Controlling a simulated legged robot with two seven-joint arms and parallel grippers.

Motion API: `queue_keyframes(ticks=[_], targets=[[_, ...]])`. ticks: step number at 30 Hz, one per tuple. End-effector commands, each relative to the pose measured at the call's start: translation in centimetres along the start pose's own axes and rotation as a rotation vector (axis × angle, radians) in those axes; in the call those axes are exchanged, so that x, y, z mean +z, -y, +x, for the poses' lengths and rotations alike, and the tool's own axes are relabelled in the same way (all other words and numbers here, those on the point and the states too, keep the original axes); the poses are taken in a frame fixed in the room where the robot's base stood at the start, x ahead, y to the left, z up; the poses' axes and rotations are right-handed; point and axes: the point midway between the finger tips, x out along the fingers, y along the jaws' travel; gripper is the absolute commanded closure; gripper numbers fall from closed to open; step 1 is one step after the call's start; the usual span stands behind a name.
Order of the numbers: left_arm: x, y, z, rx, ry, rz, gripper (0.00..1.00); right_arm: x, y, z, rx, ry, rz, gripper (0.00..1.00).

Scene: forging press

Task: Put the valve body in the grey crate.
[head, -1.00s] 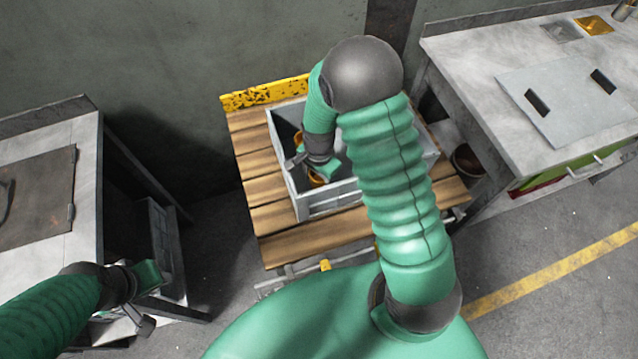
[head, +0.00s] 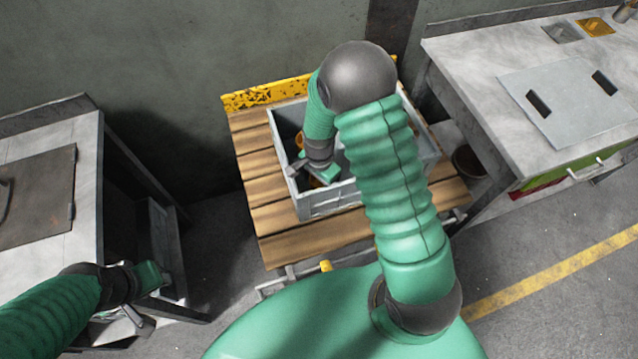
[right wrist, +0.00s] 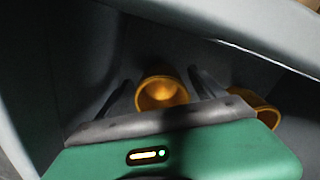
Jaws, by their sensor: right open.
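The grey crate (head: 335,201) stands on a slatted wooden cart. My right gripper (head: 295,172) reaches down inside it, and its fingers are open. In the right wrist view, the brass-coloured valve body (right wrist: 162,91) shows a round hollow end between the two dark fingers of the right gripper (right wrist: 163,88), with gaps on both sides. A second brass-coloured round end (right wrist: 257,106) shows right of the fingers; I cannot tell whether it belongs to the same piece. My left gripper (head: 142,318) hangs low beside the left bench; its opening is unclear.
The wooden cart (head: 262,187) has a yellow back edge. A grey bench (head: 85,150) stands left and another bench (head: 480,90) right, with a flat plate (head: 570,100) on it. The crate walls rise close around my right gripper. The floor in front right is clear.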

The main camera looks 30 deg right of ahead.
Motion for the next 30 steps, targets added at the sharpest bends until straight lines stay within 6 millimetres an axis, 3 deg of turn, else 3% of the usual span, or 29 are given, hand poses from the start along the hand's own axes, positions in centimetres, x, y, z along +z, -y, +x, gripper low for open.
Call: queue_keyframes(ticks=[9, 14, 18, 26, 30], targets=[[-0.3, 0.0, -1.2, 0.000, 0.000, 0.000, 0.64, 0.0, 0.1, -7.7, -0.006, -0.003, 0.000, 0.22], [-0.4, 0.0, -1.6, 0.000, 0.000, 0.000, 0.64, 0.0, 0.1, -10.7, -0.003, -0.002, -0.001, 0.22], [-0.4, 0.0, -1.6, 0.000, 0.000, 0.000, 0.64, 0.0, 0.1, -11.7, -0.001, -0.001, -0.001, 0.22], [-0.4, 0.0, -1.6, 0.000, 0.000, 0.000, 0.64, 0.0, 0.0, -11.7, 0.000, -0.001, -0.001, 0.22], [-0.6, 0.0, -2.4, 0.000, 0.000, 0.000, 0.64, 0.0, 0.0, -12.6, -0.002, -0.001, -0.004, 0.22]])
